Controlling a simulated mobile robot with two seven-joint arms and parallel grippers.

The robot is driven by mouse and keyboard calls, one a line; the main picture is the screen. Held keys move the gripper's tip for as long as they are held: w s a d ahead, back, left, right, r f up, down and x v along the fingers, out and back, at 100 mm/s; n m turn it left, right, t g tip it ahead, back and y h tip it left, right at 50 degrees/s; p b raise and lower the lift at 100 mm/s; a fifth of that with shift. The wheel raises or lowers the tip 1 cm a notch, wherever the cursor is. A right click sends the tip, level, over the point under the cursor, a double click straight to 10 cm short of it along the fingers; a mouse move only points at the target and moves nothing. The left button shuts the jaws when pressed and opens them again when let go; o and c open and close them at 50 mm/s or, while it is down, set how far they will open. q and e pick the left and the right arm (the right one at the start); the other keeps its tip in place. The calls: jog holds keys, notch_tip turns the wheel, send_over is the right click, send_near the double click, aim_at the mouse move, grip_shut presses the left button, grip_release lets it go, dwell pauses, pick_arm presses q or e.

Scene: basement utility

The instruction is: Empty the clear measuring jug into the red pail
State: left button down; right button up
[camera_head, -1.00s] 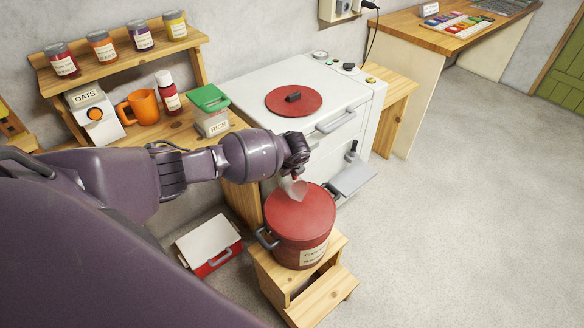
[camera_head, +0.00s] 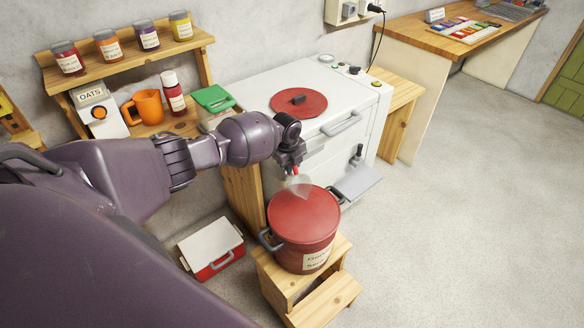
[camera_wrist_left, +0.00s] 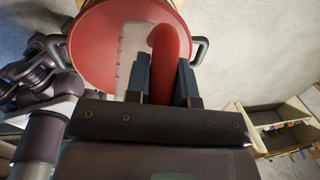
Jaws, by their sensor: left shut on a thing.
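My left gripper (camera_head: 290,168) is shut on the red handle (camera_wrist_left: 166,60) of the clear measuring jug (camera_head: 299,186). The jug hangs over the far part of the red pail (camera_head: 303,231), apparently tilted. Its small, see-through body makes its contents impossible to tell. In the left wrist view the jug (camera_wrist_left: 132,60) shows beside the handle, between the gripper fingers (camera_wrist_left: 160,78), with the round red pail top (camera_wrist_left: 92,50) behind it. The labelled pail has grey side handles and stands upright on a wooden step stool (camera_head: 325,302). My right gripper is not seen.
A white stove (camera_head: 345,146) with a red disc on top stands behind the pail. A shelf (camera_head: 130,67) of jars and a bench with an orange mug (camera_head: 148,106) are at the left. A red and white box (camera_head: 211,249) lies on the floor. Floor at right is clear.

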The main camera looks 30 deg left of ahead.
pick_arm(q)
jog(key=shift+w+a+f+h+b, duration=0.1)
jog(key=shift+a+f+h+b, duration=0.2)
jog(key=shift+b, duration=0.35)
jog(key=shift+g+h+b, duration=0.4)
jog(key=shift+b, duration=0.1)
